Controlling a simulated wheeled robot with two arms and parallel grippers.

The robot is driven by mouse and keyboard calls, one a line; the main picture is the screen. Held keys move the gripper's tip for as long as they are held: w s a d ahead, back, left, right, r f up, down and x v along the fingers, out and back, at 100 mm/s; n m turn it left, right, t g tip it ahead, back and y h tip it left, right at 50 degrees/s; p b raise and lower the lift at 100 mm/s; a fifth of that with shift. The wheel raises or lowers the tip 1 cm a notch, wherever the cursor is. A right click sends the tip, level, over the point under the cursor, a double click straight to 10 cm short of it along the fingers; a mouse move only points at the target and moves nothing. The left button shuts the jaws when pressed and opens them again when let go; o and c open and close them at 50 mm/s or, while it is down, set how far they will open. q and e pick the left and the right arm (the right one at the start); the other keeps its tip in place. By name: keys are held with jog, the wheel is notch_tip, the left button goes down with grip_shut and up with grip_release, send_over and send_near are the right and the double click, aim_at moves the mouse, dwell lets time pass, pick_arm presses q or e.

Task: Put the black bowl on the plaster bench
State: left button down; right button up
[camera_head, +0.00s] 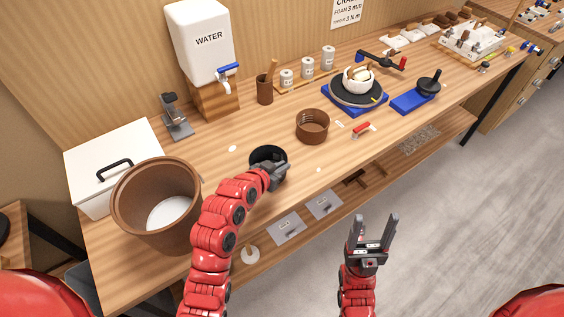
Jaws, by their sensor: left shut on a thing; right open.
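The black bowl (262,153) is on or just above the front part of the long wooden bench (240,129), between a large brown bucket and a smaller brown tub. My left gripper (273,168) is shut on the bowl's near right side, and its fingers hide part of the rim. I cannot tell whether the bowl's base touches the wood. My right gripper (373,232) is open and empty, with its fingers pointing up in the picture, over the floor in front of the bench.
The large brown bucket (128,196) and a white lidded box (88,158) stand at the left. A water tank (203,45) stands behind. The brown tub (312,128), a red-handled tool (364,129) and a turntable with a white bowl (355,88) are to the right. Bare wood lies around the black bowl.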

pick_arm(q)
jog(key=c, duration=1.1)
grip_release()
jog(key=shift+o, duration=0.6)
jog(key=shift+r, duration=0.1)
jog(key=shift+s+a+r+b, duration=0.15)
jog(key=shift+s+a+b, duration=0.05)
jog(key=shift+s+b, duration=0.2)
jog(key=p+v, duration=0.3)
jog(key=v, duration=0.8)
jog(key=shift+d, duration=0.1)
